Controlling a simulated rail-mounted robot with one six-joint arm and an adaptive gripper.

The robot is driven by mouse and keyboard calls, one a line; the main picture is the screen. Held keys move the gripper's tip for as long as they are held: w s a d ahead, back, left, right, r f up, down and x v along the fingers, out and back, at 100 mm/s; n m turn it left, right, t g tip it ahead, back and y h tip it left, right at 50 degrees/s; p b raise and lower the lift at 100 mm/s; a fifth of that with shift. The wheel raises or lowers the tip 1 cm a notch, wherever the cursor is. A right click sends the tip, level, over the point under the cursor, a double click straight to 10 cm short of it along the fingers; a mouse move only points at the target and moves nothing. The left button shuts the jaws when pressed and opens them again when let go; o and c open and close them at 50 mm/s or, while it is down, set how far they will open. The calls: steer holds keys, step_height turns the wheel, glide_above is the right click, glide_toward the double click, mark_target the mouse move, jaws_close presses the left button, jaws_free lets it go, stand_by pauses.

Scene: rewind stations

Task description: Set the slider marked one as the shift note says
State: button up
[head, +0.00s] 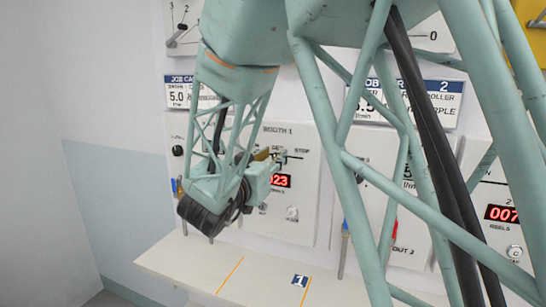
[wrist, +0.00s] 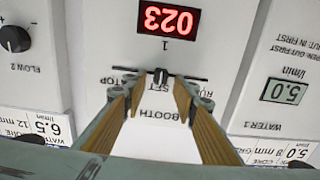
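The booth 1 slider shows upside down in the wrist view as a small black knob (wrist: 160,77) on a horizontal slot. "STOP" is printed near the slot's left end there, and the knob sits near the middle. A red display reading 023 (wrist: 166,19) is on the same panel, with a "1" by it. My gripper (wrist: 161,96) is open; its tan fingers are either side of the knob's line, with no visible grip on it. In the head view my gripper (head: 271,156) is close to the booth 1 panel (head: 295,222). No sheet clearly labelled shift note shows.
A job card (head: 180,95) reading 5.0 is on the wall, and another card (head: 440,100) is partly hidden by my arm. A pale ledge (head: 200,264) runs below, mostly clear.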

steer(key=shift+s, duration=0.15)
steer(key=v, duration=1.1)
steer(key=shift+s+a, duration=0.2)
steer(key=shift+s, duration=0.1)
stand_by(0.4)
steer(key=shift+w, duration=0.1)
